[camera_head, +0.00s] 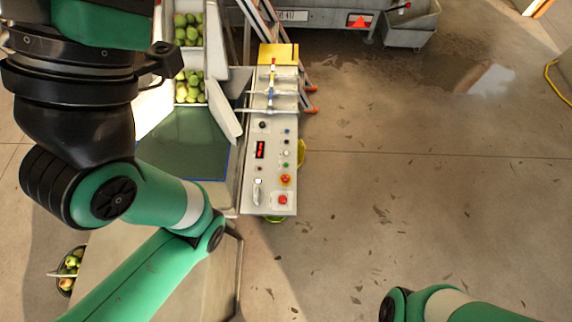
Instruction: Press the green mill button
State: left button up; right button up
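The grey control panel (270,185) stands near the middle of the head view, with its buttons facing up toward me. A small green button (285,165) sits on its right side. It lies between a white button (286,153) above it and a red knob on a yellow base (285,180) below it. Nothing covers the green button. My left arm comes in from the left and leaves the picture at the bottom. Part of my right arm shows at the bottom right. Neither gripper is in view, and both visible arm parts are apart from the panel.
The panel also has a red display (260,150), a blue button (287,131) and a lower red button (282,199). Levers (271,85) stand at its far end. Green fruit (187,88) lies in a chute at left. A ladder leans behind. The floor (420,190) to the right is clear.

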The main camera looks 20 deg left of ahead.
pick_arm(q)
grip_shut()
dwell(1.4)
